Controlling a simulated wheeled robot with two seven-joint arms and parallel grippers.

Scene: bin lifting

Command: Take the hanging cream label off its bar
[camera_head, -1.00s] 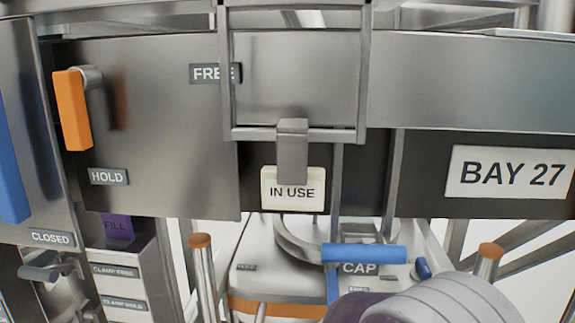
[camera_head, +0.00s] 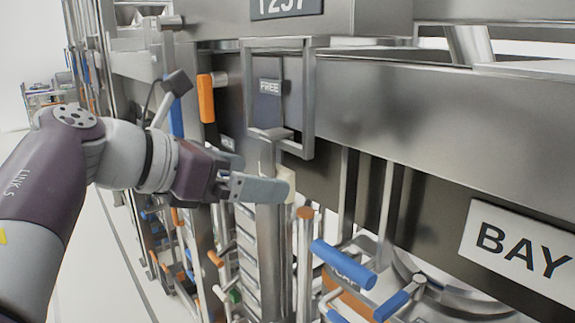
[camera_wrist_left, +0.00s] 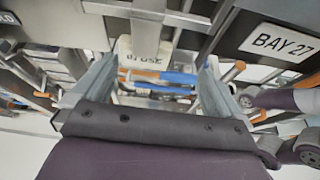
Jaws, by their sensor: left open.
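The cream label (camera_head: 287,181) hangs below a square metal frame, and only its edge shows past my left gripper (camera_head: 258,187). In the left wrist view the label (camera_wrist_left: 124,47) sits beyond and between the spread fingers of my left gripper (camera_wrist_left: 152,82), left of centre. Its lettering appears upside down there. A metal strap (camera_wrist_left: 147,28) crosses in front of it. The bar (camera_head: 270,134) is the bottom rail of the frame. My left gripper is open and does not visibly hold the label; the exact gap is unclear. My right gripper is not in view.
A blue handle (camera_head: 343,264) juts out below right. The BAY sign (camera_head: 518,246) is at right. Open floor (camera_head: 95,270) lies at lower left.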

